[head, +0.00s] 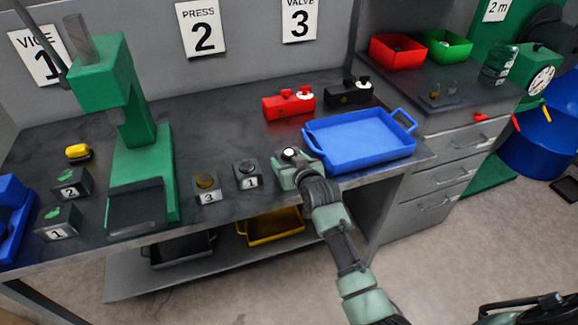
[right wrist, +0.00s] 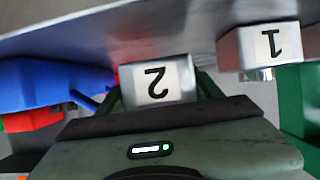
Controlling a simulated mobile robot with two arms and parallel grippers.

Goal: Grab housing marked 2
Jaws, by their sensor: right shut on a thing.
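The grey metal housing marked 2 (right wrist: 157,82) is between the fingers of my right gripper (right wrist: 158,98) in the right wrist view, its label upside down. In the head view my right gripper (head: 287,165) is shut on it at the bench's front edge, left of the blue tray. Only the housing's round top (head: 290,153) shows there; its label is hidden. I cannot tell whether it is clear of the bench. The housing marked 1 (head: 247,175) stands just left of the gripper, and the housing marked 3 (head: 207,189) left of that. My left gripper is not in view.
A blue tray (head: 360,142) lies right of the gripper. Red (head: 289,103) and black (head: 350,93) blocks stand behind. A green press (head: 140,140) is at left, with dark blocks beside it, one marked 1 (head: 58,222), another apparently 2 (head: 72,185).

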